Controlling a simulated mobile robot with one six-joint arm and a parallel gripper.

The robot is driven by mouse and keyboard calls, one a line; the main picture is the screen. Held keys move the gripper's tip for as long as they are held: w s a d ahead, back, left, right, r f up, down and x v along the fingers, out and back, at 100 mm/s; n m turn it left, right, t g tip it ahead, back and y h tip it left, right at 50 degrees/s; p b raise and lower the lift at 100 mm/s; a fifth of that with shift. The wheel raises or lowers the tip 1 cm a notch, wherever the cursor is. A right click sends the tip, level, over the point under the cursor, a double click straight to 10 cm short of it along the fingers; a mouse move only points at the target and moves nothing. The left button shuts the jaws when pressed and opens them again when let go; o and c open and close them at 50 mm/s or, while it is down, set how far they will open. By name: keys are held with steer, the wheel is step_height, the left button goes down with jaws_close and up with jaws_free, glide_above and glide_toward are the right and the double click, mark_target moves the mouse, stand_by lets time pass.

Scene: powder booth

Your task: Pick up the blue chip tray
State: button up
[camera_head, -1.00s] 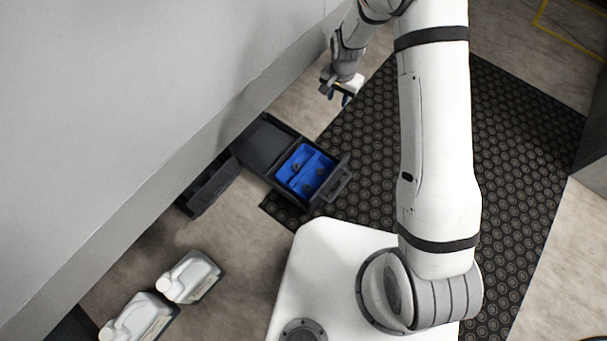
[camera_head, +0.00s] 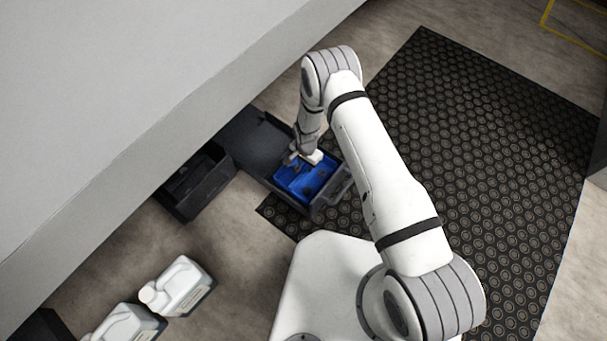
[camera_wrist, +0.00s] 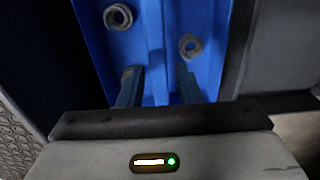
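The blue chip tray (camera_head: 294,192) sits inside an open black case (camera_head: 318,207) on the floor. It has compartments with small dark ring-like pieces in them. My gripper (camera_head: 301,163) is down over the far part of the tray. In the wrist view the tray (camera_wrist: 205,20) fills the upper middle. There my gripper (camera_wrist: 158,85) has its two fingers apart, one on each side of the tray's raised divider (camera_wrist: 154,40). A gap shows between the fingers and the divider. The exact fingertip depth is hard to tell.
The case's opened lid (camera_head: 250,145) lies toward the wall. A black open bin (camera_head: 200,182) stands to its left. White jugs (camera_head: 180,285) stand at lower left. A dark ring-patterned mat (camera_head: 470,150) covers the floor at right. A grey wall or cabinet (camera_head: 130,90) borders the left.

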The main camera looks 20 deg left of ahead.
mark_target(306, 168)
step_height(306, 168, down, 5)
steer(key=shift+r+b, duration=0.1)
steer(key=shift+b, duration=1)
steer(key=shift+c, duration=0.3)
steer(key=shift+w+r, duration=0.1)
jaws_close()
